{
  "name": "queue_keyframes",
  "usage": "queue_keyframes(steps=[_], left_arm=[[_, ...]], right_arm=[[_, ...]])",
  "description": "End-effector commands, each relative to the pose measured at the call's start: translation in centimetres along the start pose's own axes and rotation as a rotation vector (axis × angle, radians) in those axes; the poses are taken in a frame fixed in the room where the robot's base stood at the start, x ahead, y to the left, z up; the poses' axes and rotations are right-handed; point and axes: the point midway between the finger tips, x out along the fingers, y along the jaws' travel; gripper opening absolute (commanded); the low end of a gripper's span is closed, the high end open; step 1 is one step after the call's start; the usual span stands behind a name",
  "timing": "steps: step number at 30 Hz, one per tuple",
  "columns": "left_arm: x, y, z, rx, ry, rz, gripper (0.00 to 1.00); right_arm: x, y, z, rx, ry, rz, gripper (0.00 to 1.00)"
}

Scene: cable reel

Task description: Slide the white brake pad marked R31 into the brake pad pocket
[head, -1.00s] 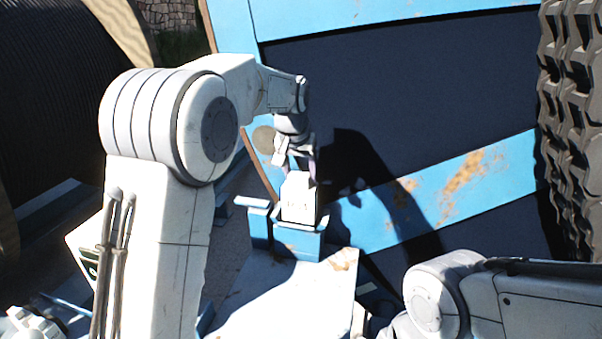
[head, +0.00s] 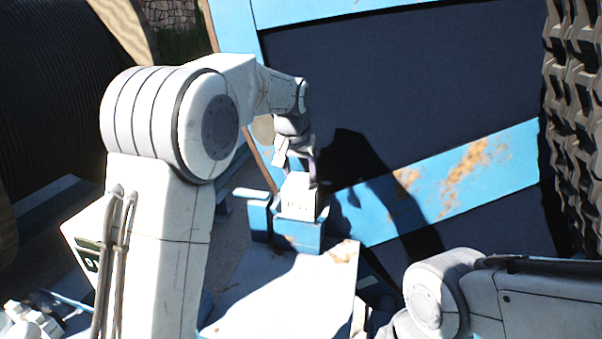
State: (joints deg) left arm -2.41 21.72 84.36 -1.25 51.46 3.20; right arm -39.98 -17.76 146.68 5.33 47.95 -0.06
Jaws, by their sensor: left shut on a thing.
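The white brake pad (head: 298,200) stands upright at the blue pocket (head: 298,232), with its lower part hidden behind the pocket's front wall. The marking on its face is too small to read. My left gripper (head: 297,172) points down from above and is shut on the top of the pad. My right arm shows at the lower right, but its gripper is out of view.
A blue post with a pale top (head: 257,212) stands just left of the pocket. A pale plate (head: 285,290) lies in front. A large blue reel frame with rust patches (head: 430,185) rises behind, and a dark ribbed drum (head: 50,100) is at the left.

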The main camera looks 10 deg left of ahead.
Motion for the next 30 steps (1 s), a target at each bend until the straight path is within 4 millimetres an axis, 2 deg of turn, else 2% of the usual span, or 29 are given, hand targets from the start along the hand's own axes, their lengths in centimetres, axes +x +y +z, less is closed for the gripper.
queue_keyframes(steps=[30], left_arm=[[2.9,0.0,1.1,0.000,0.006,0.000,0.00]], right_arm=[[2.5,0.2,0.1,0.000,0.000,0.000,0.95]])
